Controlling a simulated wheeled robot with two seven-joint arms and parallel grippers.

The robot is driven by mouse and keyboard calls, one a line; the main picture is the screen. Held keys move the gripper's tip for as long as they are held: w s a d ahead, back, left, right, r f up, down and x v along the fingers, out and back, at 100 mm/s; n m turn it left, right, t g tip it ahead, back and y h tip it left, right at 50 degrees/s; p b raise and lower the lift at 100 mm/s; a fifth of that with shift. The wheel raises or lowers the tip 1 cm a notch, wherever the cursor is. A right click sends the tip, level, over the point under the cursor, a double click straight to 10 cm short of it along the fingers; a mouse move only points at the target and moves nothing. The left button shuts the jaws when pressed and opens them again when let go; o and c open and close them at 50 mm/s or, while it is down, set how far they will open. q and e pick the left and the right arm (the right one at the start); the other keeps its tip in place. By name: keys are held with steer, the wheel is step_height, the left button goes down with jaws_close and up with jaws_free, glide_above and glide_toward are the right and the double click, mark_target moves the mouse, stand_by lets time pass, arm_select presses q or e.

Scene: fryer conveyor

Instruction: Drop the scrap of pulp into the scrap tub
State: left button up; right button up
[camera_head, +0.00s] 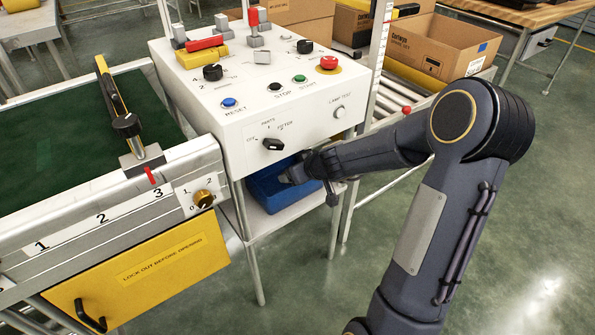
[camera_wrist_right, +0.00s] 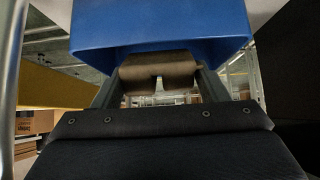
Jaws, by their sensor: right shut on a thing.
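The scrap tub is a blue bin (camera_head: 264,190) on the shelf under the white control box. In the right wrist view the blue tub (camera_wrist_right: 160,25) fills the upper middle. My right gripper (camera_head: 300,172) is at the tub's right side, its fingers largely hidden by the wrist. In the right wrist view my right gripper (camera_wrist_right: 159,86) is shut on a brown piece, the scrap of pulp (camera_wrist_right: 158,68), close to the tub's edge. I cannot tell whether the scrap is over the tub's opening. The tub's inside is mostly hidden. My left gripper is not in view.
The white control box (camera_head: 265,130) with knobs and buttons overhangs the shelf (camera_head: 290,205) closely. A conveyor (camera_head: 60,140) with a yellow guard door (camera_head: 140,280) stands left. Cardboard boxes (camera_head: 430,55) are behind right. Open floor (camera_head: 540,220) lies right.

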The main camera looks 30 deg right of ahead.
steer(key=shift+f+b, duration=0.35)
steer(key=shift+f, duration=0.05)
steer(key=o, duration=1)
